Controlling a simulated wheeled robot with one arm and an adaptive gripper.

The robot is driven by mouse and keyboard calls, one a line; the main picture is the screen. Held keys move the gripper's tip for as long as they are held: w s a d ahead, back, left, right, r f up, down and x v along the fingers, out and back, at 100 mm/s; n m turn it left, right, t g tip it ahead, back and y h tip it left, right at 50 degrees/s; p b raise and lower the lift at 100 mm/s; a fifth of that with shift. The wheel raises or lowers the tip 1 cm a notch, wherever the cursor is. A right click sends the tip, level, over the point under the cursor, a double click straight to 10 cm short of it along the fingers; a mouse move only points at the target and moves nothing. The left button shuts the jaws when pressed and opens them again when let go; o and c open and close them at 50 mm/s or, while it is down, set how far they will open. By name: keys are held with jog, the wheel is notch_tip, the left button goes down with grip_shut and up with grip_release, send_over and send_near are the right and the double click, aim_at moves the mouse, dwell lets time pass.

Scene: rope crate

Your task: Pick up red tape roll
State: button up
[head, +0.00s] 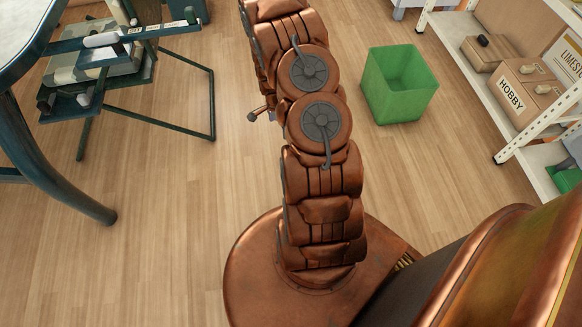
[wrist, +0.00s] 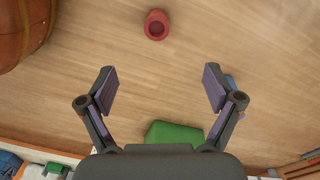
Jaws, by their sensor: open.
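The red tape roll (wrist: 157,25) lies on the wood floor near the top of the wrist view, with a dark hole in its middle. My gripper (wrist: 160,82) is open and empty, its two dark fingers spread wide. The roll shows beyond the fingertips, roughly centred between them and apart from both. In the head view I cannot make out the roll, and my copper arm covers the middle of that picture.
A green open bin (head: 385,103) stands on the floor right of my arm; a green shape (wrist: 172,134) shows in the wrist view. A white shelf (head: 507,145) with boxes is at the right. A dark-legged table (head: 45,165) is at the left. Floor between is clear.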

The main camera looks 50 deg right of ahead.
jog(key=f+m+b, duration=0.1)
jog(key=f, duration=0.5)
jog(key=s+d+f+m+b, duration=0.1)
jog(key=f+b, duration=0.1)
jog(key=f, duration=0.4)
jog(key=s+d+f+m+b, duration=0.1)
jog(key=f+b, duration=0.1)
jog(key=f, duration=0.4)
jog(key=shift+s+d+f+m+t, duration=0.15)
jog(key=shift+s+f+m+t, duration=0.15)
jog(key=shift+f+m, duration=0.1)
jog(key=shift+s+d+f+b, duration=0.15)
jog(key=shift+f+b, duration=0.85)
jog(key=shift+f, duration=0.9)
jog(key=shift+w+d+f+b, duration=0.15)
jog(key=shift+f+b, duration=0.85)
jog(key=shift+f, duration=0.9)
jog(key=shift+s, duration=0.1)
jog(key=c, duration=1.5)
